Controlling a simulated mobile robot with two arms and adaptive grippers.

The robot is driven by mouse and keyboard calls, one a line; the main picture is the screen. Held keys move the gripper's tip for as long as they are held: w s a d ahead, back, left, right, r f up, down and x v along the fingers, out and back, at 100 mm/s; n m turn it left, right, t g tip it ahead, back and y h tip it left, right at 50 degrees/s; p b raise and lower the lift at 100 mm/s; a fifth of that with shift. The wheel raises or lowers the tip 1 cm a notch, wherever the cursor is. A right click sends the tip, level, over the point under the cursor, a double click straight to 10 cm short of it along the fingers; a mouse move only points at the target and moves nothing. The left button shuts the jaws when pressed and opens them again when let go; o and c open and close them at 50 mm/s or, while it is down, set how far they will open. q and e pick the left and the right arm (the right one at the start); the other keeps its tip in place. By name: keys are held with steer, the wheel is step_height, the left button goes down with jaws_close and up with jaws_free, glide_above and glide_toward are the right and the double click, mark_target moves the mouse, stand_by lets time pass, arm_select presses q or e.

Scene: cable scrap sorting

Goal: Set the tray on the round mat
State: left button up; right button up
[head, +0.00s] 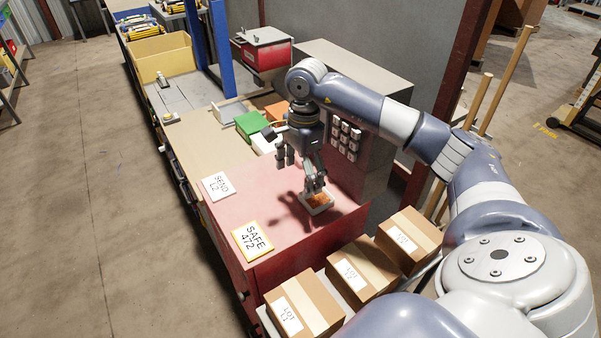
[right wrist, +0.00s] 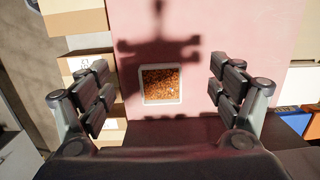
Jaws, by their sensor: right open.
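The small white tray (head: 319,211), filled with orange-brown granules, sits on the red bench top (head: 270,203). In the right wrist view the tray (right wrist: 161,103) lies flat between and below my fingers, and none of them appears to touch it. My right gripper (head: 300,172) is open and empty above the tray, pointing down; its spread fingers (right wrist: 163,90) frame the tray in the wrist view. One finger overlaps the tray in the head view. I cannot make out a round mat in either view. My left gripper is out of view.
Signs "SEND L2" (head: 219,186) and "SAFE 472" (head: 253,241) lie at the red top's left edge. A grey housing with a button panel (head: 346,138) stands behind. Green (head: 250,124) and orange (head: 277,111) bins stand beyond. Cartons (head: 358,271) line the near right side.

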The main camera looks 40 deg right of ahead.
steer(key=d, duration=0.2)
steer(key=h+p, duration=0.1)
glide_above(308, 203)
step_height(308, 203, down, 5)
steer(key=shift+a+r, duration=0.15)
steer(key=shift+r, duration=0.05)
steer(key=shift+f+p, duration=0.5)
steer(key=shift+p, duration=0.2)
step_height(308, 203, down, 3)
steer(key=shift+s+f+p, duration=0.15)
steer(key=shift+f+p, duration=0.05)
steer(key=shift+p, duration=0.65)
steer(key=shift+d+f, duration=0.2)
steer(key=shift+f, duration=0.3)
steer(key=c, duration=1.5)
steer(key=shift+r, duration=0.1)
steer(key=shift+r, duration=0.1)
